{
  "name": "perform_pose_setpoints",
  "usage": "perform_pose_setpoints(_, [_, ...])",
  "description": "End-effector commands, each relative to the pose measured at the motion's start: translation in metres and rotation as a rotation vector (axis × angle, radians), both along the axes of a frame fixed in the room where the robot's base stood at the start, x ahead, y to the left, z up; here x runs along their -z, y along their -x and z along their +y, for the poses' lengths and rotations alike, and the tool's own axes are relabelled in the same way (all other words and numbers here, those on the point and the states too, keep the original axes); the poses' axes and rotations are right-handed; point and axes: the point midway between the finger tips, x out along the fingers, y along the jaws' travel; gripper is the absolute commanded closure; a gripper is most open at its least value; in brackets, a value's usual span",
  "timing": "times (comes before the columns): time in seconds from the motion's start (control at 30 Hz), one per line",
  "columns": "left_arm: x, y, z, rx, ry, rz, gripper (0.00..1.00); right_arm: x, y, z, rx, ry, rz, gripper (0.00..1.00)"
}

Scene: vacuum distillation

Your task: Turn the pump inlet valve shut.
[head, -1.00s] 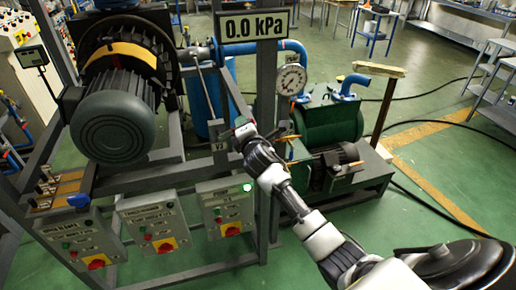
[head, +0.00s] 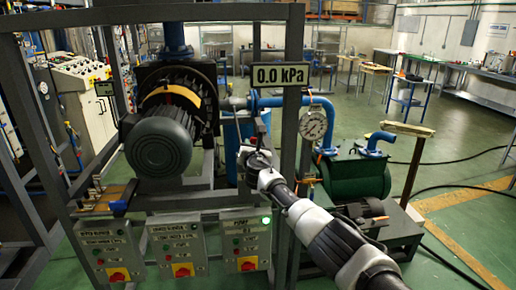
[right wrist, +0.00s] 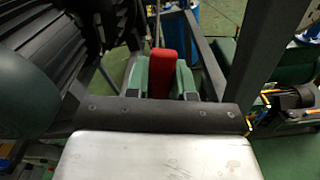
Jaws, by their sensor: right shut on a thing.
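The red handle (right wrist: 161,72), which I take to be the pump inlet valve's, shows in the right wrist view, upright between the two green-grey fingers of my right gripper (right wrist: 161,80). The gripper is shut on it. In the head view my right gripper (head: 247,153) is at the grey frame, left of the upright post and below the pressure display (head: 278,76), which reads 0.0 kPa. The valve body is mostly hidden there by my gripper and arm. My left gripper is not in view.
A grey motor (head: 160,144) stands left of the gripper. A dial gauge (head: 313,124) and the green pump (head: 355,180) are to the right. Below are control boxes; the pump box (head: 245,244) has a lit green lamp. Green floor is open at right.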

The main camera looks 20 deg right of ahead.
Motion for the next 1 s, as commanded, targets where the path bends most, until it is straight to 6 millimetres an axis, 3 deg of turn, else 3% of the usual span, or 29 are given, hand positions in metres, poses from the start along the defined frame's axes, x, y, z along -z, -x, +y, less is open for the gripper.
perform_pose_setpoints(0.4, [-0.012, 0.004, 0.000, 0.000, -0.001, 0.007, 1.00, -0.001, -0.004, 0.018, 0.001, 0.242, 0.062, 1.00])
perform_pose_setpoints(1.0, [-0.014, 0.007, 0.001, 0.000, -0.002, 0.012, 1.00, 0.001, -0.005, 0.023, -0.001, 0.303, 0.077, 1.00])
